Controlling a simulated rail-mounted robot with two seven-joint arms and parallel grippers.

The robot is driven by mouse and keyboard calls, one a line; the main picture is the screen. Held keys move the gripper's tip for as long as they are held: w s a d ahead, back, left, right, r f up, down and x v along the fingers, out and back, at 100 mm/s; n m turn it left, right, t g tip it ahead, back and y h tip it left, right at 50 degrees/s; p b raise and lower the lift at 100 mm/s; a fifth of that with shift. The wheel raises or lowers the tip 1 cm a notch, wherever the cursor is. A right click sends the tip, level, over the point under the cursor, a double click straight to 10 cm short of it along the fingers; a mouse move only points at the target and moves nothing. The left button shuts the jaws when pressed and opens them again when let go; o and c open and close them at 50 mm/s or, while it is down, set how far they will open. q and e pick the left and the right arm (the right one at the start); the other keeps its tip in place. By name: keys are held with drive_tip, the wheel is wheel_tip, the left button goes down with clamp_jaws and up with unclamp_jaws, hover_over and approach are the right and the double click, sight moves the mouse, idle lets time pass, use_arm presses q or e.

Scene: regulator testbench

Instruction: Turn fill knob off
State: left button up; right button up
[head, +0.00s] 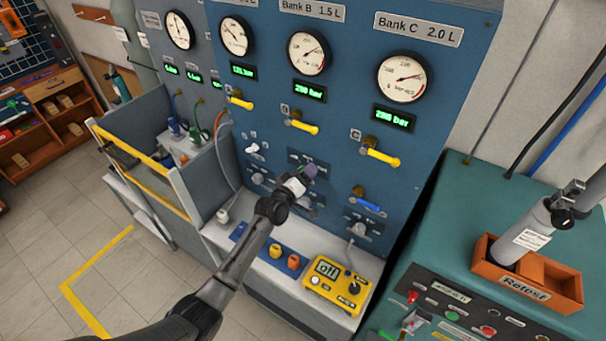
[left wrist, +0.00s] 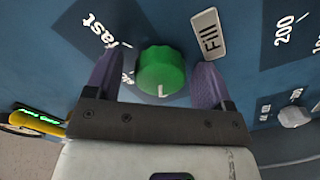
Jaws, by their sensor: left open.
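The green fill knob (left wrist: 161,70) is in the middle of the left wrist view, on the blue panel beside a white "Fill" label (left wrist: 209,34). The word "fast" stands to its left. A white mark on the knob points toward the lower edge of the picture. My left gripper (left wrist: 158,82) is open, with one purple finger on each side of the knob; I cannot tell whether they touch it. In the head view my left gripper (head: 306,174) is at the panel and hides the knob. My right gripper is not in view.
Gauges (head: 402,77) and yellow-handled valves (head: 381,157) line the panel above. A blue-handled valve (head: 368,208) is to the right of the gripper. A yellow device (head: 336,286) reading "off" sits on the ledge below. An orange tray (head: 498,252) holding a cylinder is at right.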

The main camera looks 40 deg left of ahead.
use_arm(q)
drive_tip(key=shift+s, duration=0.1)
drive_tip(key=s+d+b, duration=0.1)
drive_tip(key=s+b, duration=0.1)
drive_tip(key=s, duration=1.1)
drive_tip(key=shift+s+d, duration=0.25)
drive_tip(key=shift+d, duration=0.05)
